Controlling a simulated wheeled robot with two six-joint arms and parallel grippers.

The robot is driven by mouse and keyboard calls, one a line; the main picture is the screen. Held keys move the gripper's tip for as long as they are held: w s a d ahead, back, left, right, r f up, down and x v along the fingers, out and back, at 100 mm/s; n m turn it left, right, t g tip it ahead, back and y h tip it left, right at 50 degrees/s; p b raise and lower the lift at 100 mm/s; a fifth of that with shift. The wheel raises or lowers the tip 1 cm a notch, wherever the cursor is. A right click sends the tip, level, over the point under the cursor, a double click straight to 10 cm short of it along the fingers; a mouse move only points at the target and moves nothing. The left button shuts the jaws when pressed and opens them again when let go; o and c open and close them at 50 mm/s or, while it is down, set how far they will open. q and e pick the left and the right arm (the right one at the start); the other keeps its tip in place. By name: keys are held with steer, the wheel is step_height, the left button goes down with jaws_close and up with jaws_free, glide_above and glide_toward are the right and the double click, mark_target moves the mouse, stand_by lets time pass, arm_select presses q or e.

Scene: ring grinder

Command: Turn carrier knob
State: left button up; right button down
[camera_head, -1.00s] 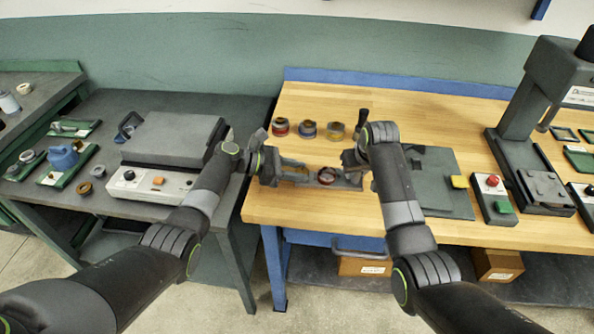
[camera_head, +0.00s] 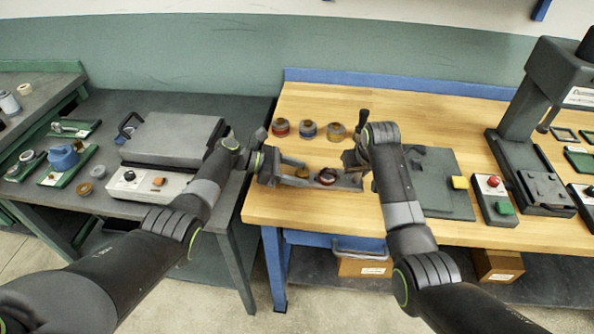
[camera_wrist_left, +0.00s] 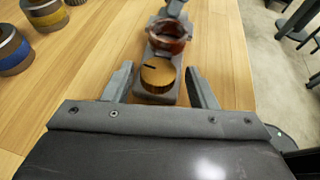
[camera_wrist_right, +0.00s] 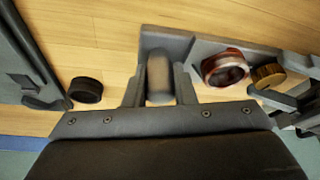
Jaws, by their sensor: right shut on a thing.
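The grey carrier (camera_head: 347,182) lies on the wooden bench and holds a red-brown ring (camera_head: 326,177). Its round, yellow-brown knob (camera_head: 302,172) is at its left end. In the left wrist view the knob (camera_wrist_left: 158,76) has a dark line on its top. My left gripper (camera_head: 305,177) is open, with one finger (camera_wrist_left: 118,82) on each side of the knob and gaps showing. My right gripper (camera_wrist_right: 160,88) is shut on a grey rounded post at the other end of the carrier. The ring also shows in the right wrist view (camera_wrist_right: 224,68).
Several banded rings, including a blue one (camera_head: 307,129), stand behind the carrier. The bench's front edge is close to the carrier.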

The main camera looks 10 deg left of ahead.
arm_select(q)
steer(key=shift+o, duration=0.2)
steer(key=shift+r, duration=0.15)
steer(key=shift+a+r, duration=0.1)
steer(key=shift+a, duration=0.25)
steer(key=v, duration=1.1)
steer(key=shift+a, duration=0.1)
steer(key=shift+s+d+r+y, duration=0.1)
steer(key=shift+s+d+y, duration=0.2)
steer(key=shift+d, duration=0.2)
steer(key=shift+s+d+r+n+t+y, duration=0.95)
steer(key=shift+d+r+n+y, duration=0.75)
steer(key=shift+r+y, duration=0.6)
steer(key=x, duration=1.1)
steer(key=shift+w+f, duration=0.25)
steer(key=shift+f, duration=0.2)
